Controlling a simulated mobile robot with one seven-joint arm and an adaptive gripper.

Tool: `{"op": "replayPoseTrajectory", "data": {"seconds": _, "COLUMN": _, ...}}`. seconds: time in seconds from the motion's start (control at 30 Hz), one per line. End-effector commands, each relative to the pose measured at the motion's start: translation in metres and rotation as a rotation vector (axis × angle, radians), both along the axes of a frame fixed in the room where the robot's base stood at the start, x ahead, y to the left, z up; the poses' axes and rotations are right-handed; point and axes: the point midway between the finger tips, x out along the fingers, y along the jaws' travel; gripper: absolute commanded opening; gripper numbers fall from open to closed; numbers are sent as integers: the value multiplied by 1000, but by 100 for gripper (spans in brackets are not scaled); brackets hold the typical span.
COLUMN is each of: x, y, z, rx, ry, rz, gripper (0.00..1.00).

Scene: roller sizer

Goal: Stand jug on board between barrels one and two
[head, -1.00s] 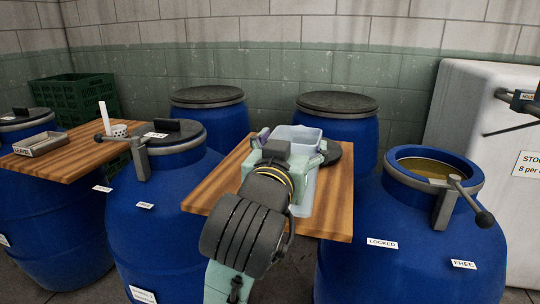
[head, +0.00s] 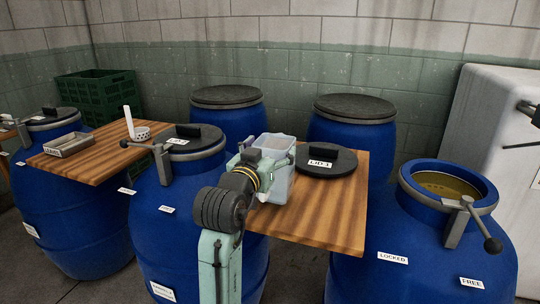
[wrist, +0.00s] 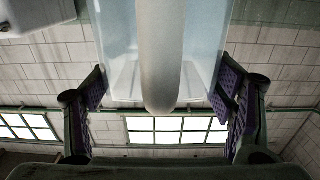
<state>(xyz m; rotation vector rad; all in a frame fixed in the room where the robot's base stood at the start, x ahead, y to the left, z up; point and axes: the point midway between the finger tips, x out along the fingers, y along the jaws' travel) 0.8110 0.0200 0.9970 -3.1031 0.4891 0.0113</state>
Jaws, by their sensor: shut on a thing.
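The jug (head: 281,166) is a translucent pale-blue open container. It looks upright at the left part of the right-hand wooden board (head: 325,222), beside the middle barrel (head: 180,235). I cannot tell whether its base touches the board. My gripper (head: 254,165) is shut on the jug from the near left side, and my arm hides part of it. In the wrist view the jug's pale handle (wrist: 161,60) runs down the middle between my fingers (wrist: 160,112). The board spans from the middle barrel to the open right barrel (head: 400,245), which holds yellowish liquid.
A dark lid marked LID 1 (head: 326,161) lies on the board right of the jug. The board's front right is clear.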

Motion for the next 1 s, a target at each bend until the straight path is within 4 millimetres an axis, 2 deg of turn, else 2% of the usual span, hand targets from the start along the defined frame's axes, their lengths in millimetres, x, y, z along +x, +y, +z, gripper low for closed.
{"op": "replayPoseTrajectory", "data": {"seconds": 0.13, "x": -1, "y": 0, "z": -16, "rx": -1, "ry": -1, "rz": 0, "gripper": 15}}
{"op": "replayPoseTrajectory", "data": {"seconds": 0.57, "x": -1, "y": -1, "z": -23, "rx": 0, "ry": -2, "rz": -1, "gripper": 15}}
{"op": "replayPoseTrajectory", "data": {"seconds": 0.6, "x": -1, "y": -1, "z": -22, "rx": 0, "ry": -2, "rz": 0, "gripper": 78}}
{"op": "replayPoseTrajectory", "data": {"seconds": 0.87, "x": -1, "y": -1, "z": -22, "rx": 1, "ry": -1, "rz": 0, "gripper": 95}}
{"op": "replayPoseTrajectory", "data": {"seconds": 1.0, "x": -1, "y": -1, "z": -22, "rx": 1, "ry": -1, "rz": -1, "gripper": 96}}
